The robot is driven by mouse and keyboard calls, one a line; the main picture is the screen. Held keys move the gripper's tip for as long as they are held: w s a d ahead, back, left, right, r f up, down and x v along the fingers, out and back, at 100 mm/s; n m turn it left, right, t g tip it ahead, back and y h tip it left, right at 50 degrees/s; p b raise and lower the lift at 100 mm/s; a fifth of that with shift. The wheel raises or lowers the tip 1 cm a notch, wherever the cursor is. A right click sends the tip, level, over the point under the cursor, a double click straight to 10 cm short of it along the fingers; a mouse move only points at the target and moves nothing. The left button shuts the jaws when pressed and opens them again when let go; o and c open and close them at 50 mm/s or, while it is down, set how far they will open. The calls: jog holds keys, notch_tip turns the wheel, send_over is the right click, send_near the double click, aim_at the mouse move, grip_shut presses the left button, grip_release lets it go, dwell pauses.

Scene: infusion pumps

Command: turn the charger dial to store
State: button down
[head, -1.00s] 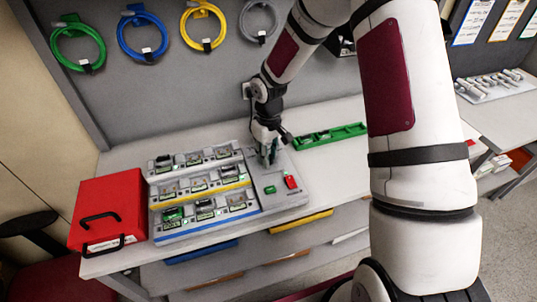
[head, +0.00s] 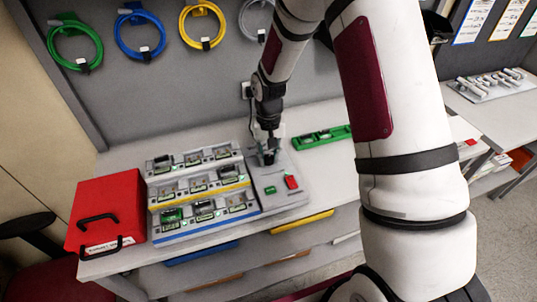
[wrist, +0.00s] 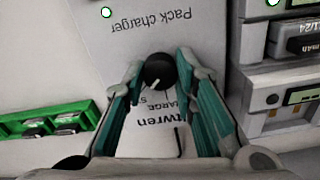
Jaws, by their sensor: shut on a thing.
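The black charger dial (wrist: 159,71) sits on the grey panel of the pack charger (wrist: 205,25), between my fingertips in the wrist view. Its white pointer mark points down and slightly left in that view. My gripper (wrist: 161,68) is shut on the dial, with a teal-padded finger on each side. Printed words by the dial include "CHARGE" and a partly hidden word starting with "S". In the head view my gripper (head: 268,156) is down at the back of the charger (head: 290,199), and hides the dial there.
A rack of battery packs in several rows (head: 203,188) stands left of the charger. A green tray (head: 322,137) lies behind it to the right. A red case (head: 105,205) stands at the bench's left end. The bench right of the charger (head: 335,170) is clear.

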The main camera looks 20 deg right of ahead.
aim_at(269, 158)
dwell(0.4)
jog(key=c, duration=1.3)
grip_release()
notch_tip(269, 158, up, 12)
jog(key=s+r+n+t, duration=0.1)
jog(key=s+r, duration=0.5)
jog(key=r, duration=0.2)
jog(key=s+r+t, duration=0.2)
jog(key=s+r, duration=0.3)
jog(key=r, duration=0.3)
jog(key=s+r+n+t+b, duration=0.1)
jog(key=s+r+t, duration=0.1)
jog(key=s, duration=1.2)
jog(key=shift+r+t, duration=0.3)
jog(key=shift+r, duration=0.4)
